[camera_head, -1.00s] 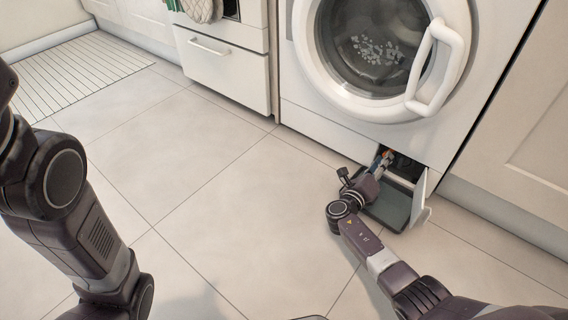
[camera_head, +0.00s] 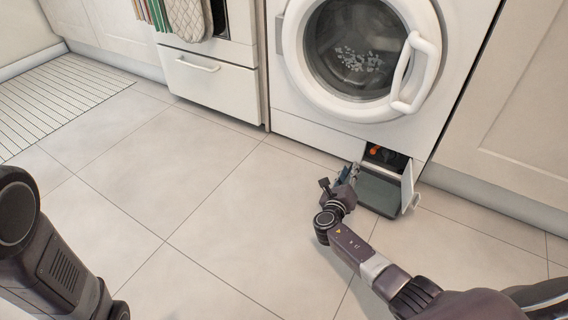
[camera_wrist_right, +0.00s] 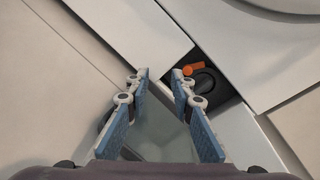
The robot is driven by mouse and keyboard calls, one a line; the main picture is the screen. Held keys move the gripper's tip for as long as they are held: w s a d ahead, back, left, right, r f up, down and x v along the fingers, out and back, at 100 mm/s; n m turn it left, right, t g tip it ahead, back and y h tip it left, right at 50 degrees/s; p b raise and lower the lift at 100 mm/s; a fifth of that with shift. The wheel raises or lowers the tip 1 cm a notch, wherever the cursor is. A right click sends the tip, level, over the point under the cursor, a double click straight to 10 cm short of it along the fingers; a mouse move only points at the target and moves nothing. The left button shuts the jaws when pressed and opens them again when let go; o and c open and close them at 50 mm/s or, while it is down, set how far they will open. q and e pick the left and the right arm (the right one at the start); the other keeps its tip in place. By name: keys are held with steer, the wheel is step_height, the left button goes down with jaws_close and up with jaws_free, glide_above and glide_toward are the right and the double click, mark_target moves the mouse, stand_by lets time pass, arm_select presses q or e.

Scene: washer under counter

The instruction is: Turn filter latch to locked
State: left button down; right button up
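The orange filter latch (camera_head: 373,151) is inside the dark filter opening at the bottom of the washer (camera_head: 320,128). In the right wrist view the latch (camera_wrist_right: 194,69) shows as a short orange bar, slightly tilted, in front of a round black part (camera_wrist_right: 204,84). My right gripper (camera_head: 352,169) is just outside the opening, at its left, apart from the latch. In the right wrist view its two blue-padded fingers (camera_wrist_right: 160,74) are spread with nothing between them. The latch lies beyond the right fingertip. My left arm is at the left; its gripper is out of view.
The opening's grey flap (camera_head: 380,192) is folded down near the floor, with a white side panel (camera_head: 408,187) at its right. The round washer door (camera_head: 300,55) is shut above. A white drawer (camera_head: 212,85) is at left. The tiled floor (camera_head: 190,190) is clear.

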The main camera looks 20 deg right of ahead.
steer(key=a+r+m+t+y+p, duration=0.1)
steer(key=a+r+m+y+p, duration=0.1)
steer(key=a, duration=0.5)
steer(key=w+a+r+m+y+p, duration=0.1)
steer(key=a+r+m+y+p, duration=0.1)
steer(key=a, duration=0.5)
steer(key=a+r+m+t+y+p, duration=0.1)
steer(key=a+r+m+y+p, duration=0.1)
steer(key=a+r+y, duration=0.2)
steer(key=a+y, duration=0.2)
steer(key=a, duration=0.1)
steer(key=shift+w+a+r+t+p, duration=0.15)
steer(key=shift+a+t+p, duration=0.15)
steer(key=shift+p, duration=0.05)
